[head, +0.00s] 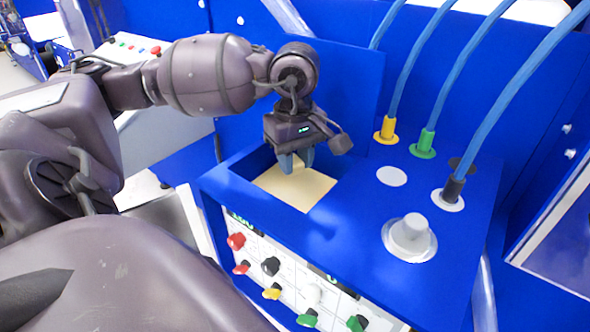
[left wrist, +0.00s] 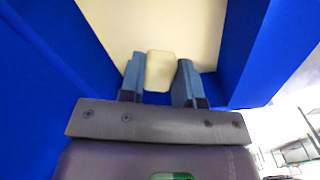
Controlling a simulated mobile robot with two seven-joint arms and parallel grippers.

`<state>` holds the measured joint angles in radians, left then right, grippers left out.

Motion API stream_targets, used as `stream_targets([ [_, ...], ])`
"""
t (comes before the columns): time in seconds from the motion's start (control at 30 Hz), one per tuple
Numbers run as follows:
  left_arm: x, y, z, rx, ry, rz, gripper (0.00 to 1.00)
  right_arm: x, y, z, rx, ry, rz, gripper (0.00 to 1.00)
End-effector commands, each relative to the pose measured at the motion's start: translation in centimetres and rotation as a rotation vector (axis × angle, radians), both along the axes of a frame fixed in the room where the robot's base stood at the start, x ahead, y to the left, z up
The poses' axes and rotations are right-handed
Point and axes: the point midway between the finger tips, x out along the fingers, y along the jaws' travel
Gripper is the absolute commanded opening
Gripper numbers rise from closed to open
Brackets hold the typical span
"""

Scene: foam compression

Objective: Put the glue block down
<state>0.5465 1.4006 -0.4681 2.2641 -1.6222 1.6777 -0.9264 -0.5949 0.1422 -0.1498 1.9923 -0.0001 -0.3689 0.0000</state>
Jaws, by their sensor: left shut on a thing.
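The glue block (left wrist: 160,72) is a small cream block between the two blue fingers of my left gripper (left wrist: 159,85) in the left wrist view. In the head view my left gripper (head: 296,162) points down into the square opening of the blue machine, shut on the block (head: 299,164), which is partly hidden by the fingers. Below it lies a pale cream surface (head: 305,188) inside the opening. I cannot tell whether the block touches this surface. My right gripper is not in view.
The blue machine top (head: 350,235) has a grey knob (head: 410,236) and several hoses with coloured plugs, such as the yellow one (head: 385,131). Blue walls (left wrist: 250,40) close in around the opening. A panel of coloured knobs (head: 290,282) is on the front.

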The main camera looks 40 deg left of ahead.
Motion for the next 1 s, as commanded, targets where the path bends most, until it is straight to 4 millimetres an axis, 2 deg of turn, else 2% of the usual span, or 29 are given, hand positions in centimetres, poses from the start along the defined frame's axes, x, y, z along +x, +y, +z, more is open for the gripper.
stream_targets([
  [0.1, -0.1, 0.0, -1.8, -0.001, 0.003, 0.001, 0.08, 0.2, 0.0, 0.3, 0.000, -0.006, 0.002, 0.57],
  [0.27, 0.0, 0.0, -3.3, -0.002, 0.002, 0.000, 0.08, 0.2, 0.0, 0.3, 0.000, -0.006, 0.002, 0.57],
  [0.7, 0.0, 0.0, -3.7, 0.000, 0.000, 0.000, 0.08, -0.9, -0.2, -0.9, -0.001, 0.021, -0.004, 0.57],
  [1.0, 0.0, 0.0, -4.2, 0.000, 0.000, 0.000, 0.08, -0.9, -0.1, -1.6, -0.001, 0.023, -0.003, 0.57],
])
